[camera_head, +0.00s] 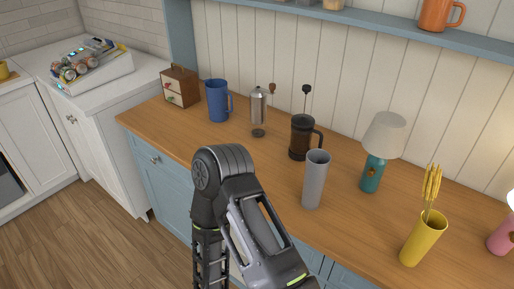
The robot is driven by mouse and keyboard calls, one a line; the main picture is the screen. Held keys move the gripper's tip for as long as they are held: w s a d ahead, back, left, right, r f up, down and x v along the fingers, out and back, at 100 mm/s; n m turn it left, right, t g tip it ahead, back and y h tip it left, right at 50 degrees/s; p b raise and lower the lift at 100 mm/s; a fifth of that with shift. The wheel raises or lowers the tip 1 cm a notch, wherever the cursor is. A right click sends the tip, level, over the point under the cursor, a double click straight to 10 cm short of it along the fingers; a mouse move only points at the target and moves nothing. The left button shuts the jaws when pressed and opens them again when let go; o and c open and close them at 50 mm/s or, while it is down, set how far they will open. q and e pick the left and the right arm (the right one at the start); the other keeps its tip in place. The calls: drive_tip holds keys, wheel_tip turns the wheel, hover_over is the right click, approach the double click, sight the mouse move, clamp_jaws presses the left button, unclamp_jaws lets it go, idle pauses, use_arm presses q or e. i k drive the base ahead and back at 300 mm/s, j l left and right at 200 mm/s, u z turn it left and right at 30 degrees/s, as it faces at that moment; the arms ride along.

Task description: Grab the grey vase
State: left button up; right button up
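The grey vase (315,181) is a tall, plain, slightly flared cylinder with an open top. It stands upright on the wooden counter, near its front edge. One of my arms reaches up in front of the counter, and its links bend down to the right, left of the vase and apart from it in the picture. The gripper of that arm is out of the frame, and no fingers show. My other gripper is not in view either. Nothing holds the vase.
Behind the vase stands a dark French press (301,141). A teal lamp (373,172) and a yellow vase (424,240) with yellow stalks stand to the right. A grinder (258,109), blue mug (217,102) and small drawer box (180,87) stand left. The counter (270,175) is bare left of the vase.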

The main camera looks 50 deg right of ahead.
sight(318, 161)
drive_tip(key=i, duration=2.1)
drive_tip(key=i+z, duration=0.1)
drive_tip(key=z, duration=5.1)
